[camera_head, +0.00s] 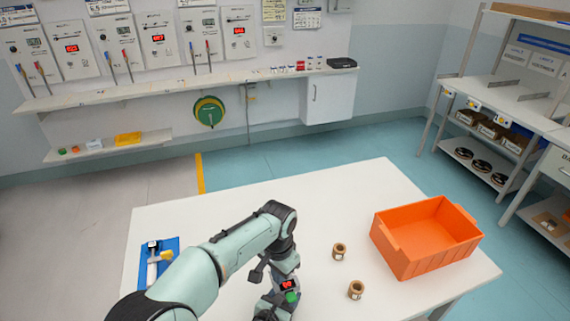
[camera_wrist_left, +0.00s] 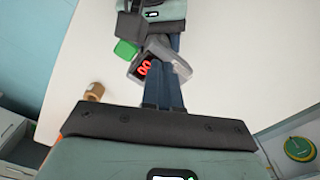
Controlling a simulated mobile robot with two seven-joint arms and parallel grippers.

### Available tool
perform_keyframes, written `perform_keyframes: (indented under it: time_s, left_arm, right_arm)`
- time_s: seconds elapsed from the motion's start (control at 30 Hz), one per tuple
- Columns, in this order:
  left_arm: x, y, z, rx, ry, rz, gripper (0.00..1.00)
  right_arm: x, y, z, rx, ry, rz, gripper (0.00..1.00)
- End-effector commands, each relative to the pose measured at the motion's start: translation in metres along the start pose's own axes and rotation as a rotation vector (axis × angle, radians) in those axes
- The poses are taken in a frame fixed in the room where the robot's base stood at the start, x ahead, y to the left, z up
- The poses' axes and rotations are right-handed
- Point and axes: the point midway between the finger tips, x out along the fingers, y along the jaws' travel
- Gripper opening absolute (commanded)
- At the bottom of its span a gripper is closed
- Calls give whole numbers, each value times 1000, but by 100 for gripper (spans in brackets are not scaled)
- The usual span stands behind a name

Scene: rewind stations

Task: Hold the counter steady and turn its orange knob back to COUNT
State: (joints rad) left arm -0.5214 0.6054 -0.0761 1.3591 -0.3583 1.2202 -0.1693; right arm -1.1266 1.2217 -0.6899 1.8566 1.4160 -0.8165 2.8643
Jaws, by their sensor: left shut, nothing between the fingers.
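The counter (camera_head: 288,284) is a small dark device with a red lit display and a green part. It also shows in the left wrist view (camera_wrist_left: 146,70), tilted, with a grey side face. My left gripper (camera_head: 284,274) comes down onto it from above. Its fingers (camera_wrist_left: 165,95) are shut with nothing between them, their tips close to the counter's display side; contact is unclear. My right gripper (camera_head: 272,304) is at the counter's other side, partly hidden; how its fingers sit on the counter is unclear. I cannot see the orange knob.
Two brown spools (camera_head: 339,252) (camera_head: 356,290) stand right of the counter on the white table (camera_head: 330,205). An orange bin (camera_head: 428,237) is at the table's right. A blue mat (camera_head: 172,245) with a tool lies at the left. The table's back middle is clear.

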Motion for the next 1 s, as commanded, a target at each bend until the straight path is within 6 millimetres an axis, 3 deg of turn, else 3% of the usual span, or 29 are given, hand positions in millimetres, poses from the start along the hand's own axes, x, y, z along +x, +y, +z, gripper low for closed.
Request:
perform_keyframes:
  time_s: [1.0]
  left_arm:
    - [2,-2,-6,0,-1,0,0]
  right_arm:
    - [0,0,-3,-2,7,0,22]
